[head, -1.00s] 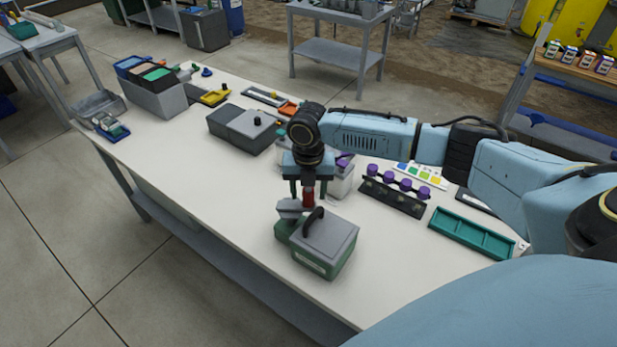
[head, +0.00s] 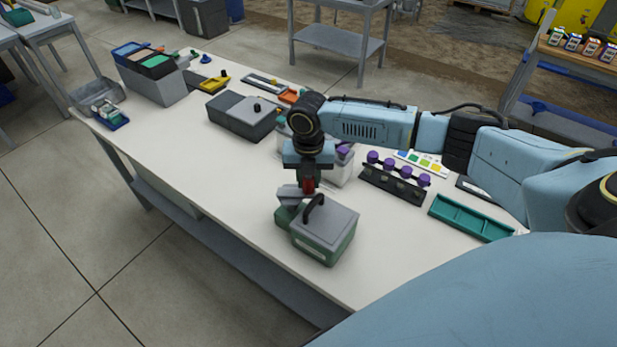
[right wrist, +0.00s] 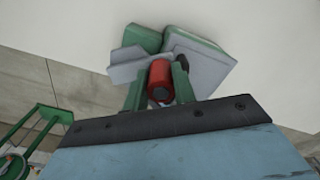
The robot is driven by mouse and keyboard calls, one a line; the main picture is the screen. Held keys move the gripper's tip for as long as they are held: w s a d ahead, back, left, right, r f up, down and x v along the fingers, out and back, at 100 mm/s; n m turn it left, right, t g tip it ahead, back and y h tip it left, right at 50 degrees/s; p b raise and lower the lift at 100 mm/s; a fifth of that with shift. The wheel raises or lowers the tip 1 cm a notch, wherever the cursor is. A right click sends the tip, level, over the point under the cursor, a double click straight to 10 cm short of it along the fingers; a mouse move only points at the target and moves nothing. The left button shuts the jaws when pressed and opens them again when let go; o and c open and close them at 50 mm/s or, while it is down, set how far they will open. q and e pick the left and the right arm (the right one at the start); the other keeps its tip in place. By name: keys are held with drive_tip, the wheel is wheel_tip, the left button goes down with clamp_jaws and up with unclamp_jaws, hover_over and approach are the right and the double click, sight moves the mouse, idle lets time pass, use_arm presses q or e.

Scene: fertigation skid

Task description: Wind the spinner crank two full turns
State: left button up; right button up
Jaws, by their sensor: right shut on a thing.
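The spinner (head: 325,232) is a green box with a grey lid and a dark curved handle, standing near the front edge of the white bench. Its grey crank arm (head: 289,192) sits on the left of the box and carries an upright red knob (head: 308,185). My right gripper (head: 308,181) points down over the crank and is shut on the red knob. In the right wrist view the red knob (right wrist: 160,80) lies between the two green fingers, with the grey crank arm (right wrist: 127,66) beyond it. My left gripper is not in view.
Close behind my right gripper is a pale container (head: 338,172), partly hidden by the arm. A rack with purple-capped items (head: 395,180) and a teal tray (head: 471,218) stand to the right. A grey box (head: 240,115) stands further back. The bench left of the spinner is clear.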

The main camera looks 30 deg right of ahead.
drive_tip(key=shift+o, duration=0.3)
drive_tip(key=shift+s+a+r+p, duration=0.1)
drive_tip(key=shift+s+a+p, duration=0.65)
drive_tip(key=shift+p, duration=0.3)
drive_tip(key=shift+s+a, duration=0.1)
drive_tip(key=shift+a, duration=0.1)
drive_tip(key=shift+s+a+p, duration=0.3)
drive_tip(key=shift+a+p, duration=0.25)
drive_tip(key=shift+a, duration=0.3)
drive_tip(key=shift+c, duration=0.3)
drive_tip(key=shift+a, duration=0.2)
